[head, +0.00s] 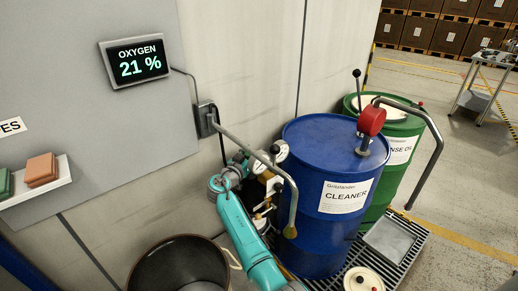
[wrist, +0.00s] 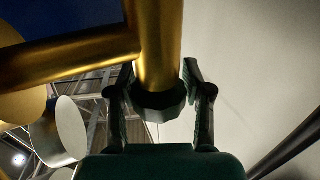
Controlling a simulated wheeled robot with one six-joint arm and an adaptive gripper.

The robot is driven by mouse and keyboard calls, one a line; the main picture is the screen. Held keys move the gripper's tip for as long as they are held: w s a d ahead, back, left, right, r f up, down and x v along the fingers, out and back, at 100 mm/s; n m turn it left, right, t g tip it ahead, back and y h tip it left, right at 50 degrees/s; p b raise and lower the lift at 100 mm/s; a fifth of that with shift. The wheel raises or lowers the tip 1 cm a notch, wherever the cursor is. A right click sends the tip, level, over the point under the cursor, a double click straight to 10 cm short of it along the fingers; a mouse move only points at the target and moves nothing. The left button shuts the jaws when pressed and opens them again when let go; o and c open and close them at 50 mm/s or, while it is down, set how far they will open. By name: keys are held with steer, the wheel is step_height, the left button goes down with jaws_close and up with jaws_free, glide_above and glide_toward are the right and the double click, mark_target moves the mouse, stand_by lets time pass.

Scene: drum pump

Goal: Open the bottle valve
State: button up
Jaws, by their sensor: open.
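The brass bottle valve with its regulator (head: 264,178) stands against the wall, left of the blue drum, with round gauges (head: 281,151) beside it. My teal arm covers the part below it, so the bottle cannot be made out. In the wrist view a brass valve stem (wrist: 160,40) ends in a dark faceted knob (wrist: 158,100). My gripper (wrist: 158,78) is open, with one finger on each side of the knob and stem. Small gaps seem to show beside the knob; contact cannot be told. In the head view the gripper is small and partly hidden near the valve.
A dark open bin (head: 178,268) is at lower left. The oxygen display (head: 137,61) reads 21 %.

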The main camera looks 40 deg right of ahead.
steer(key=shift+w+d, duration=0.1)
steer(key=shift+d, duration=0.2)
steer(key=c, duration=0.9)
steer(key=shift+g, duration=0.3)
steer(key=shift+s+f+m+g+h, duration=0.1)
steer(key=shift+s+m+g+h, duration=0.15)
steer(key=shift+m+g, duration=0.8)
steer(key=shift+s+r+m+g+h, duration=0.1)
steer(key=shift+m+g+h, duration=0.2)
steer(key=shift+m+g, duration=0.75)
steer(key=shift+s+f+m+g+h, duration=0.1)
steer(key=shift+s+m+g+h, duration=0.3)
steer(key=shift+g, duration=1.2)
steer(key=shift+w+m+g+y, duration=0.1)
steer(key=shift+m+g+y, duration=0.15)
steer(key=shift+m+g, duration=0.45)
